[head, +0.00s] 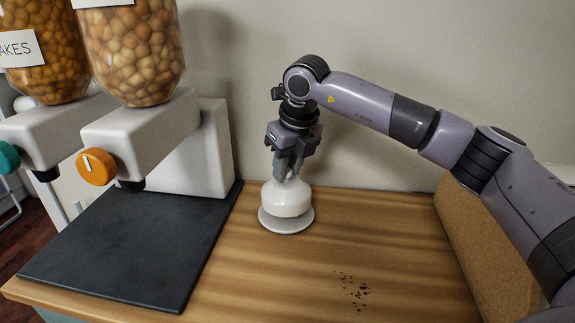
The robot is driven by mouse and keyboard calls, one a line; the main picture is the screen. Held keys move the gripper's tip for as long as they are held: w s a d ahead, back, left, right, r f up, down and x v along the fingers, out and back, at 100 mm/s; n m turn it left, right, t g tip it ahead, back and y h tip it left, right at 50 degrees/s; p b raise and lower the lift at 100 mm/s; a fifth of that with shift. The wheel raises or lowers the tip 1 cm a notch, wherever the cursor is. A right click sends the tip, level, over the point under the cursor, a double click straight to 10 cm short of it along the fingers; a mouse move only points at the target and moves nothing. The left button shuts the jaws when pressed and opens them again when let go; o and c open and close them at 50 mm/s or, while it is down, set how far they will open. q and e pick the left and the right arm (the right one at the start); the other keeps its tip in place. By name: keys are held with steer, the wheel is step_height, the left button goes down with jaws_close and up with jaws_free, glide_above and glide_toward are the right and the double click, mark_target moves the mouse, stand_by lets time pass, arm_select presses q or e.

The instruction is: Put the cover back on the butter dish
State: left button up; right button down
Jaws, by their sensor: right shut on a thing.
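The white domed butter dish cover (287,200) is at the back middle of the wooden counter. Below it is the pale round dish base (271,224), whose rim shows around the cover. The cover sits over the base; I cannot tell whether it touches it all round. My right gripper (290,176) points down from above and is shut on the top of the cover. The cover hides any butter inside. My left gripper is not in view.
A cereal dispenser (160,150) with two filled jars and knobs stands at the left, by a dark mat (130,250). Dark crumbs (355,290) lie on the wooden counter (270,285). A cork-like panel (485,245) bounds the right side, and a wall stands behind.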

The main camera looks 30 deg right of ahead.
steer(key=shift+f+b, duration=0.8)
steer(key=shift+f, duration=0.55)
stand_by(1.9)
steer(key=shift+c, duration=1.6)
jaws_free()
steer(key=shift+r+p, duration=2.65)
steer(key=shift+r, duration=0.9)
steer(key=shift+c, duration=0.3)
